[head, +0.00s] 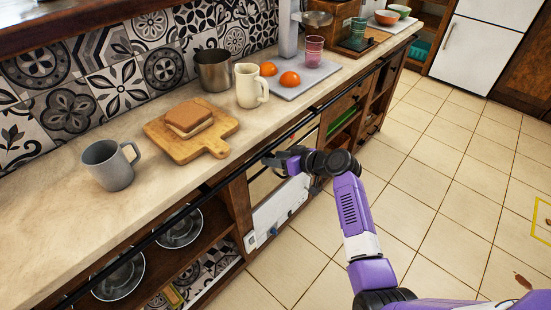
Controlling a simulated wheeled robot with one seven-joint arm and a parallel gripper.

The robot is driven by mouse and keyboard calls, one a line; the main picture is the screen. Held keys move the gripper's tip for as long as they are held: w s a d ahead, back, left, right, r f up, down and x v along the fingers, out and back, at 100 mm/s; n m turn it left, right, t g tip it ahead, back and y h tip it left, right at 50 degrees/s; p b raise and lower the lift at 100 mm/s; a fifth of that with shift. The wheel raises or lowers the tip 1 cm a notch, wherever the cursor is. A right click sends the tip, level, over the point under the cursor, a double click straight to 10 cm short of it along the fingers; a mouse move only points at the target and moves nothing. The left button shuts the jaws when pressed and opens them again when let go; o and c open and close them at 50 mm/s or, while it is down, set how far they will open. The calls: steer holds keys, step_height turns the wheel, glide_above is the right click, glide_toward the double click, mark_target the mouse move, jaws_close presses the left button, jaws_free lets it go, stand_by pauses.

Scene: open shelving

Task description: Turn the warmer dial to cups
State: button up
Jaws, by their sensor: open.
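A white-fronted appliance (284,207), which looks like the warmer, is set into the shelving under the counter. A small blue knob-like part (274,231) shows low on its white front, and this may be the dial. Its markings are too small to read. My gripper (270,162) is open at the counter's front edge, above and in front of the appliance. It looks empty and apart from the blue part. My gripper and wrist hide some of the appliance's upper right.
A dark rail (163,228) runs along the counter's front edge, close to my gripper. A grey mug (108,166), a wooden board (222,134) with bread and a cream jug (247,87) stand on the counter.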

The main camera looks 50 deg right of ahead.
steer(key=v, duration=0.7)
steer(key=shift+s, duration=0.3)
steer(key=d+r+m+t+h, duration=0.1)
steer(key=d+r+m+h, duration=0.2)
steer(key=d+r+h, duration=0.15)
steer(key=s+a+m+h+p, duration=0.1)
steer(key=s+h, duration=0.1)
steer(key=s, duration=0.2)
steer(key=s+a+r+n+y+p, duration=0.2)
steer(key=s+a+r+n, duration=0.1)
steer(key=s+a, duration=1.1)
steer(key=s+a+r+n+t+y+p, duration=0.1)
steer(key=s+a+r, duration=0.5)
steer(key=s+a, duration=0.9)
steer(key=shift+r+n+y+p, duration=0.2)
steer(key=shift+n+y+p, duration=0.3)
steer(key=shift+n+y, duration=0.6)
steer(key=shift+a, duration=0.15)
